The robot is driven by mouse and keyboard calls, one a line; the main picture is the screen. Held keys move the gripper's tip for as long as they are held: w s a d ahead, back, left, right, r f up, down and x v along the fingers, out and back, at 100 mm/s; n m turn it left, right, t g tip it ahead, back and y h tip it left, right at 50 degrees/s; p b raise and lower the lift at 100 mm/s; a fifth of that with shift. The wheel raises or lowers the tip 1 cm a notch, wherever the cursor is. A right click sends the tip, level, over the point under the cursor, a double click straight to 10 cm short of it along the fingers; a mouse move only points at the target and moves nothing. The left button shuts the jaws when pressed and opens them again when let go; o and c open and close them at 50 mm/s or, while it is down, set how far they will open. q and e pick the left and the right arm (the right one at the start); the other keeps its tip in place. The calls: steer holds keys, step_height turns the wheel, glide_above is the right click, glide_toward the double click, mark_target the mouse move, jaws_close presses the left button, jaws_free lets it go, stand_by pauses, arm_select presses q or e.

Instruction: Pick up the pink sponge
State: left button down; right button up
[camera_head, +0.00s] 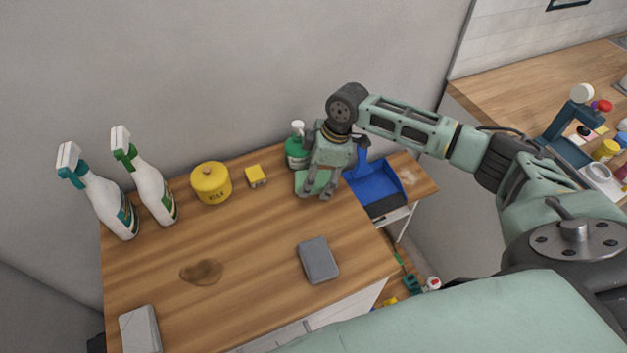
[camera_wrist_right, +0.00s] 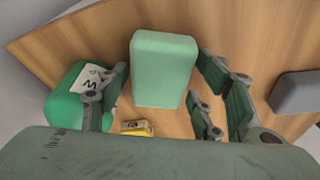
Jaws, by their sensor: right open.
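I see no pink sponge in either view. A pale green block (camera_head: 302,183), like a sponge, lies on the wooden counter under my right gripper (camera_head: 320,194). In the right wrist view the green block (camera_wrist_right: 163,70) shows between the spread fingers of the right gripper (camera_wrist_right: 165,85). The gripper is open and empty, pointing down, with visible gaps on both sides of the block. In the head view the gripper hides part of the block. My left gripper is not in view.
A green bottle (camera_head: 296,152) stands close behind the gripper, and a blue dustpan (camera_head: 376,183) lies to its right. A grey block (camera_head: 319,260), yellow tin (camera_head: 211,184), small yellow block (camera_head: 256,176) and two spray bottles (camera_head: 155,190) are on the counter. A brown stain (camera_head: 201,272) marks it.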

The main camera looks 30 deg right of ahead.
mark_target(319, 178)
steer(key=shift+s, duration=0.1)
steer(key=c, duration=0.6)
steer(key=shift+r+b, duration=0.3)
steer(key=shift+b, duration=0.05)
steer(key=v, duration=0.2)
steer(key=b+v, duration=0.1)
steer(key=v, duration=0.1)
steer(key=s+d+r+b, duration=0.2)
steer(key=s+d+r, duration=0.4)
steer(key=s+d, duration=0.1)
steer(key=shift+d+r, duration=0.4)
steer(key=shift+d, duration=0.1)
steer(key=shift+w, duration=0.1)
